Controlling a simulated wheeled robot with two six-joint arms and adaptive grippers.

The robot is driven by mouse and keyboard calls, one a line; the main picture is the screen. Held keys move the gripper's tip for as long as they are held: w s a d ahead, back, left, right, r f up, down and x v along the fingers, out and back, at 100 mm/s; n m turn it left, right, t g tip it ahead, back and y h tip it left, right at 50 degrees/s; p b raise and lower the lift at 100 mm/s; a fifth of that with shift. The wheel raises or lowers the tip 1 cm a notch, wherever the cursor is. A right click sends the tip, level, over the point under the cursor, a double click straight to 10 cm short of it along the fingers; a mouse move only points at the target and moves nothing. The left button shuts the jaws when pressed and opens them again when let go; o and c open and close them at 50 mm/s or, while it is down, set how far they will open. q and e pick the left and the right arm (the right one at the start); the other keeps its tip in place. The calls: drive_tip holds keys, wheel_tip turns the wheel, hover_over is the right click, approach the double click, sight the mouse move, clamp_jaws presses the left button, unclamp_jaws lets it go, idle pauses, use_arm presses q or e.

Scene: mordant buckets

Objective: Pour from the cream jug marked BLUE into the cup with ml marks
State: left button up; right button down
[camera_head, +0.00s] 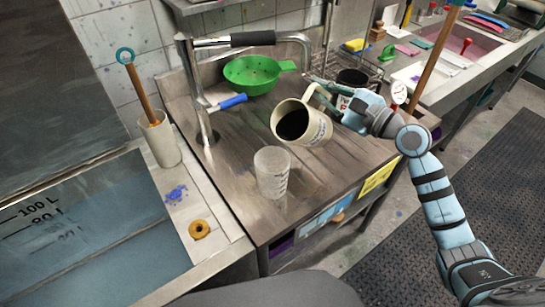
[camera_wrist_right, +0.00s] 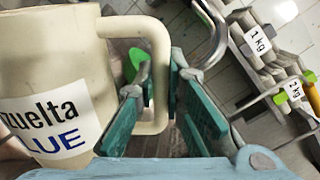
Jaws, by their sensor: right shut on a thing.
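The cream jug (camera_head: 318,128) is in the air above the wooden worktop, tilted with its mouth toward the head camera and lower left. Dark liquid shows inside; I see no stream leaving it. In the right wrist view the jug (camera_wrist_right: 55,60) has a white label, partly cut off, ending in blue letters "LUE". My right gripper (camera_head: 326,92) is shut on the jug's handle (camera_wrist_right: 160,75). The clear cup with ml marks (camera_head: 272,175) stands upright on the worktop, below and left of the jug's mouth, apart from it. It looks empty. My left gripper is not in view.
A green colander (camera_head: 252,74) sits at the back, near a blue-handled tap lever (camera_head: 231,101). A dark pot with a white label (camera_head: 352,78) stands behind my right gripper. A water tank (camera_head: 90,245), a brown ring (camera_head: 199,229) and a brush holder (camera_head: 160,145) are at left.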

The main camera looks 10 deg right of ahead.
sight(314, 84)
drive_tip(key=shift+s+a+r+n, duration=0.3)
drive_tip(key=shift+a+n, duration=0.1)
drive_tip(key=shift+n, duration=0.3)
idle(0.8)
drive_tip(key=shift+s+a+r+n+p, duration=0.15)
drive_tip(key=shift+a+r+n+p, duration=0.1)
drive_tip(key=shift+r+n+p, duration=0.15)
drive_tip(key=shift+s+a+r+n+p, duration=0.2)
drive_tip(key=shift+r+n+p, duration=0.1)
drive_tip(key=shift+r+n, duration=0.2)
idle(2.3)
drive_tip(key=shift+s+a+r+n+p, duration=0.25)
drive_tip(key=shift+a+r+n+p, duration=0.25)
drive_tip(key=shift+r+n+p, duration=0.1)
idle(2.5)
